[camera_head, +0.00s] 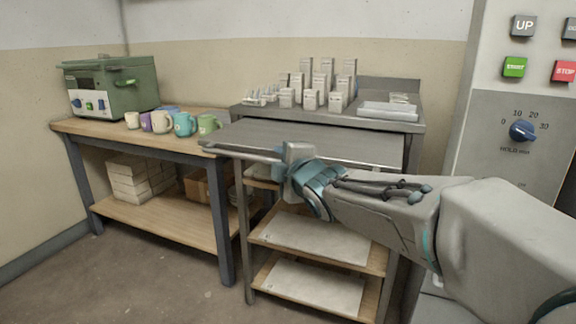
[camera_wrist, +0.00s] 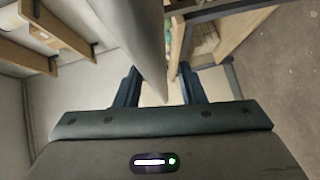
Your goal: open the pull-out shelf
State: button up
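The pull-out shelf (camera_head: 310,143) is a flat grey metal sheet under the top of the metal rack. It juts out in front of that top, and its pale front bar (camera_head: 240,153) runs left from my gripper. My gripper (camera_head: 286,168) is at this front edge, with its fingers mostly hidden in the head view. In the wrist view, the two dark fingers (camera_wrist: 159,72) are spread apart.
The rack's top (camera_head: 425,126) holds several small white boxes and a pale tray. Lower wooden shelves (camera_head: 257,237) sit below. A workbench (camera_head: 75,127) with mugs and a green machine (camera_head: 135,92) stands left. A control panel (camera_head: 500,120) is right. Floor (camera_head: 160,270) is clear at front left.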

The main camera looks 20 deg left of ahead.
jog(key=p+v, duration=0.4)
jog(key=v, duration=0.9)
jog(key=shift+s+d, duration=0.25)
jog(key=shift+r, duration=0.1)
jog(key=d+r+m+g+h+p, duration=0.1)
jog(key=d+r+m+h+p, duration=0.25)
jog(key=d+m+p, duration=0.4)
jog(key=d+r+m+g+h+p, duration=0.1)
jog(key=d+r+m+h+p, duration=0.1)
jog(key=d+m+h+p, duration=0.55)
jog(key=s+d+r+m+g+p, duration=0.3)
jog(key=s+d+m+p, duration=0.2)
jog(key=s+d+p, duration=0.1)
jog(key=s+d+r+m+g+p, duration=0.4)
jog(key=s+d+p, duration=0.2)
jog(key=p, duration=0.5)
jog(key=shift+s+m+g, duration=0.3)
jog(key=shift+s+m, duration=0.1)
jog(key=shift+s, duration=0.85)
